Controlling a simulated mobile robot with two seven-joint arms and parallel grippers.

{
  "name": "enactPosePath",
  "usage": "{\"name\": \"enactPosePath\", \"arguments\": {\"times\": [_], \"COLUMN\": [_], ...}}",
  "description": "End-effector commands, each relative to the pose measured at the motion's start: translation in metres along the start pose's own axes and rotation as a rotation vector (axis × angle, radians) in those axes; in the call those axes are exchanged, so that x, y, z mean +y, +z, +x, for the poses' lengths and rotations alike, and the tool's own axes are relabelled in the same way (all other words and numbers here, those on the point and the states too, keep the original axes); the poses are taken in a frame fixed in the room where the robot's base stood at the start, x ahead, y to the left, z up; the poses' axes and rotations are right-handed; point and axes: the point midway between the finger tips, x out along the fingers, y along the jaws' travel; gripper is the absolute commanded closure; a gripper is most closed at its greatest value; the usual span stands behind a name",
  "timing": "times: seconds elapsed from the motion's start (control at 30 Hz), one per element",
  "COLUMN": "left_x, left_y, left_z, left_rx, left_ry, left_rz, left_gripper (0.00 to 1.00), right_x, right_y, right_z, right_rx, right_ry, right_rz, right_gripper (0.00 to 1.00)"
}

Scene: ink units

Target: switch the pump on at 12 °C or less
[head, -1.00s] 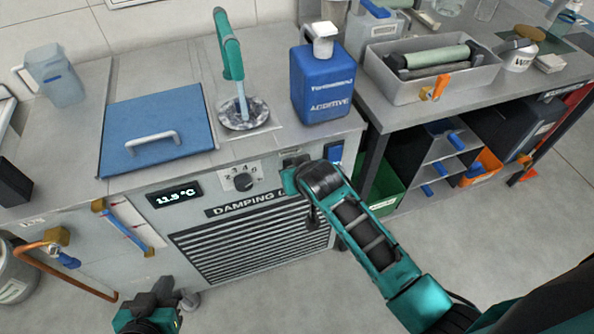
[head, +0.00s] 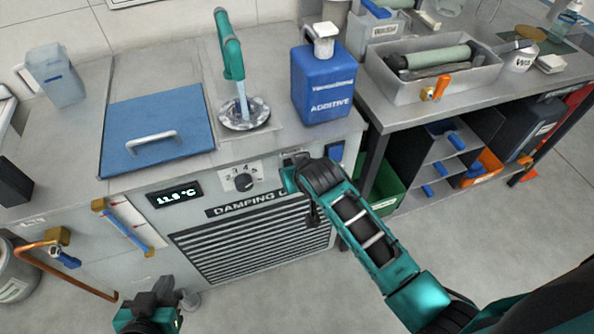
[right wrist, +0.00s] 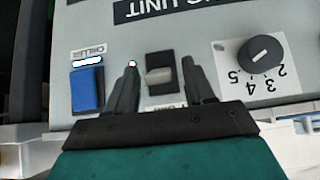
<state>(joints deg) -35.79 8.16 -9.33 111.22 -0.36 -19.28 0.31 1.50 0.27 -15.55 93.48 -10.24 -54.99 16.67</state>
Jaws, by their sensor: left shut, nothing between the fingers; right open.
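The cooling unit's dark display (head: 174,195) shows a temperature near 12 °C; I cannot read its digits with certainty. A black rocker switch with a grey lever (right wrist: 160,76) stands on the unit's front panel, its label partly hidden. My right gripper (right wrist: 160,72) is open, with one finger on each side of this switch; contact is not clear. In the head view my right arm's end hides most of the switch. The blue chiller switch (right wrist: 87,90) is beside it, with a bright white strip at one end. My left gripper (head: 163,288) is shut and empty, low before the unit.
A numbered knob (right wrist: 260,56) is beside the rocker switch; it also shows in the head view (head: 243,182). A blue additive bottle (head: 323,85), a teal tap (head: 230,57) and a blue lid (head: 155,130) are on top. A side bench (head: 385,118) stands right.

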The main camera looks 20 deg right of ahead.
Motion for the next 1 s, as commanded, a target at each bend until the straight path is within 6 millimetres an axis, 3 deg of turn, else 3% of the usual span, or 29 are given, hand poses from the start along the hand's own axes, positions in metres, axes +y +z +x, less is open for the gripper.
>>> {"name": "enactPosePath", "arguments": {"times": [0.27,0.7,1.0], "left_x": [0.000,0.000,0.000], "left_y": [0.001,0.001,0.000], "left_z": [0.000,0.000,0.000], "left_rx": [0.000,0.000,0.000], "left_ry": [0.000,0.000,0.000], "left_rz": [0.000,0.000,0.000], "left_gripper": [1.00,1.00,1.00], "right_x": [0.000,0.000,0.000], "right_y": [0.000,0.000,0.000], "right_z": [-0.015,-0.092,-0.125], "right_rx": [0.002,0.002,0.001], "right_ry": [-0.001,-0.001,0.000], "right_rz": [0.000,0.000,0.000], "right_gripper": [0.47,0.47,0.47]}}
